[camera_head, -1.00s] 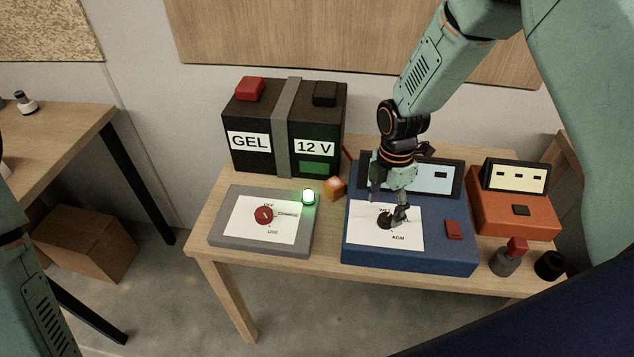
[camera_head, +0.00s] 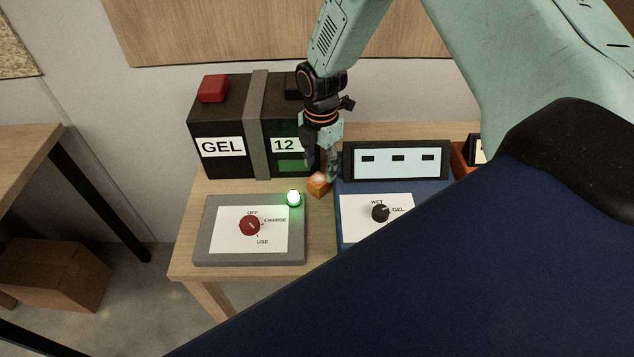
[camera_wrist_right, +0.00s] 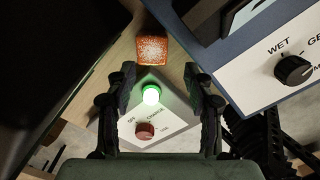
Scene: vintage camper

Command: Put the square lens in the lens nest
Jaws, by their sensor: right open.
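An orange square block, which looks like the square lens (camera_head: 319,186), sits on the table between the grey box and the blue box. It also shows in the right wrist view (camera_wrist_right: 153,51), with a pale speckled top. My right gripper (camera_head: 322,172) is open and empty, pointing down just above the lens. In the right wrist view its fingertips (camera_wrist_right: 158,80) are apart, with the lens beyond them near the top of the picture. I cannot make out a lens nest for certain. My left gripper is not in view.
The grey box (camera_head: 209,244) has a red knob (camera_head: 250,225) and a lit green lamp (camera_head: 293,199). The black battery (camera_head: 222,168) stands close behind the gripper. The blue box (camera_head: 344,187) with its black knob (camera_head: 380,213) is close on the right.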

